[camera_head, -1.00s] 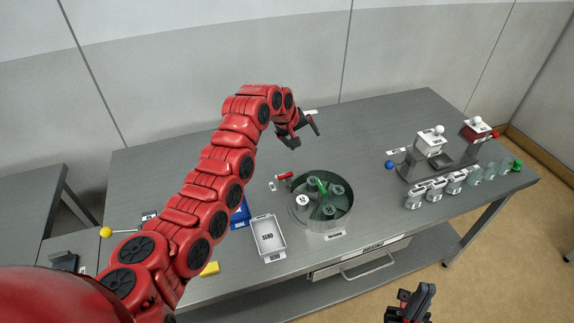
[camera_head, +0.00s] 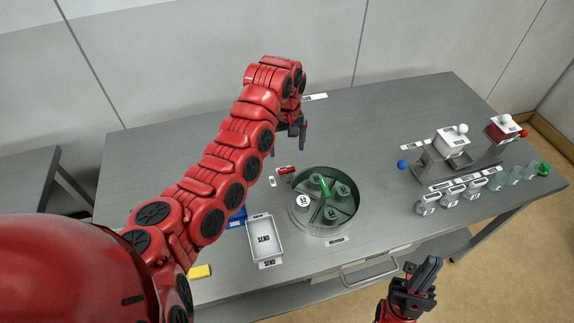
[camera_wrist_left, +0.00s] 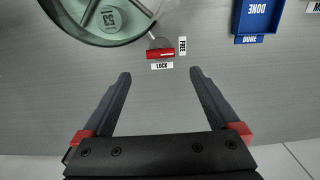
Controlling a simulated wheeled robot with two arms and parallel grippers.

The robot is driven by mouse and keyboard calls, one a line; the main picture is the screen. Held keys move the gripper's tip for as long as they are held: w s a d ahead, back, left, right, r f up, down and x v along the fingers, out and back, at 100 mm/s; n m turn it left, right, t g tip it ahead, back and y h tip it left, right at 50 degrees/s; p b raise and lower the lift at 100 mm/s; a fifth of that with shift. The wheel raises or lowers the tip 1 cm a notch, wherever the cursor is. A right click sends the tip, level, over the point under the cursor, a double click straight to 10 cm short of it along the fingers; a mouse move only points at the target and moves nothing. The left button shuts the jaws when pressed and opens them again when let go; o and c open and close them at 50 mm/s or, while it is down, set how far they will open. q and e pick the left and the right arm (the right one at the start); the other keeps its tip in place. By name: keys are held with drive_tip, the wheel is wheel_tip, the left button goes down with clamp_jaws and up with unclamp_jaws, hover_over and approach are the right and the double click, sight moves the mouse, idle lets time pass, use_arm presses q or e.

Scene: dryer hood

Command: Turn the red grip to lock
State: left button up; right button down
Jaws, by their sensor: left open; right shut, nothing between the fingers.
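The red grip (camera_head: 286,170) sits at the far left rim of the round dish (camera_head: 322,232), on a short metal stem. In the left wrist view the red grip (camera_wrist_left: 160,53) lies crosswise just above the LOCK label (camera_wrist_left: 162,66), with the FREE label (camera_wrist_left: 183,46) at its right end. My left gripper (camera_head: 288,146) is above the table behind the grip; in the wrist view its open, empty fingers (camera_wrist_left: 160,80) point toward the grip, apart from it. My right gripper (camera_head: 425,272) is shut and empty in front of the table.
The dish holds a white-lidded jar (camera_head: 303,201) and several green-grey compartments. A white SEND tray (camera_head: 264,239) and a blue DONE tray (camera_head: 237,218) stand left of it. Dispensers with levers (camera_head: 452,142) and several small jars (camera_head: 474,187) stand at the right.

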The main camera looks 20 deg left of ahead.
sight(286, 169)
use_arm(q)
wheel_tip(286, 169, down, 8)
drive_tip(key=shift+s+a+r+p, duration=0.1)
drive_tip(key=shift+r+p, duration=0.05)
drive_tip(key=shift+p, duration=0.15)
drive_tip(key=shift+f, duration=0.6)
drive_tip(key=c, duration=1.4)
